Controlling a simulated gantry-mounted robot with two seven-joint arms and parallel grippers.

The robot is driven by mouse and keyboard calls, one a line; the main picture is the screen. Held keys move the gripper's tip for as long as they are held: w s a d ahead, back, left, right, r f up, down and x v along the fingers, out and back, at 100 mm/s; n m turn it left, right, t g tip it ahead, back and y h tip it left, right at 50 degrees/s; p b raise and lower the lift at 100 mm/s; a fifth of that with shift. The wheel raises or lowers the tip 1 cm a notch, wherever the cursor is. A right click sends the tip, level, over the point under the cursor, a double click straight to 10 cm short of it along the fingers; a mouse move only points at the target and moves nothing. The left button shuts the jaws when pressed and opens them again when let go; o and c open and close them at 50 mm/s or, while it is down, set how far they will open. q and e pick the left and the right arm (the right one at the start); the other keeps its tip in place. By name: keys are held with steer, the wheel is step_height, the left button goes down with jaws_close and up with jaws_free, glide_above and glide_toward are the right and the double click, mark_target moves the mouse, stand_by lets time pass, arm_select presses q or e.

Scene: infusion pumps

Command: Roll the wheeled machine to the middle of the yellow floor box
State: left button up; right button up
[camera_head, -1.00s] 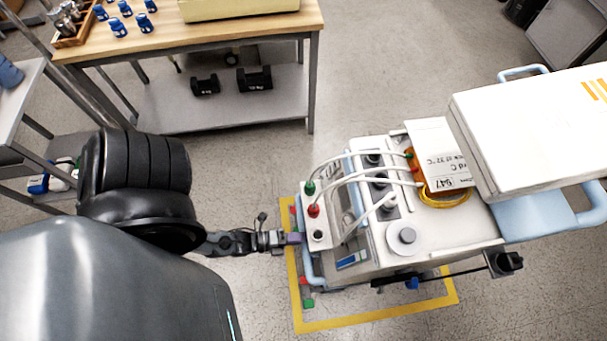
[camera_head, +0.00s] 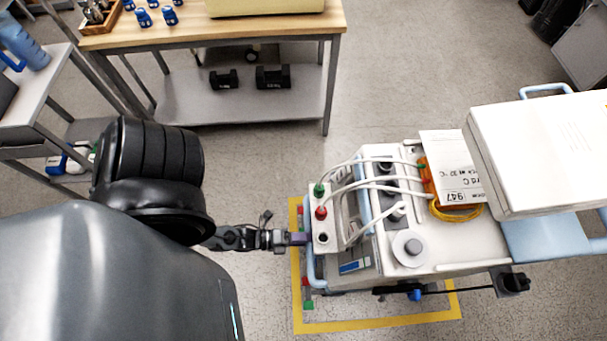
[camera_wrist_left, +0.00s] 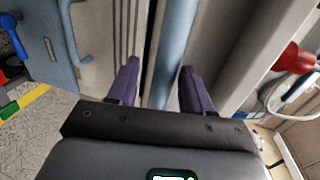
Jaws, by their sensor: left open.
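The wheeled machine (camera_head: 455,238) is a white and pale-blue cart with cables and knobs on top. It stands over the yellow floor box (camera_head: 380,325), covering much of it and reaching past its right side. The box's left and front edges show. My left gripper (camera_head: 299,239) is at the machine's left end, by its pale-blue handle (camera_head: 313,262). In the left wrist view, the open gripper (camera_wrist_left: 158,88) has the blue handle bar (camera_wrist_left: 174,45) between its purple fingers, with gaps visible. The machine's wheels are mostly hidden. My right gripper is not in view.
A wooden-topped bench (camera_head: 270,30) stands behind, with black weights on its lower shelf. A grey cart (camera_head: 35,110) is at the far left. A white case (camera_head: 540,150) sits on the machine's right end. Floor between bench and machine is clear.

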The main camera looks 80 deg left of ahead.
arm_select(q)
steer(key=shift+s, duration=0.1)
steer(key=p+v, duration=0.3)
steer(key=v, duration=0.7)
steer(key=shift+s, duration=0.4)
steer(key=shift+o, duration=0.3)
steer(key=shift+a, duration=0.1)
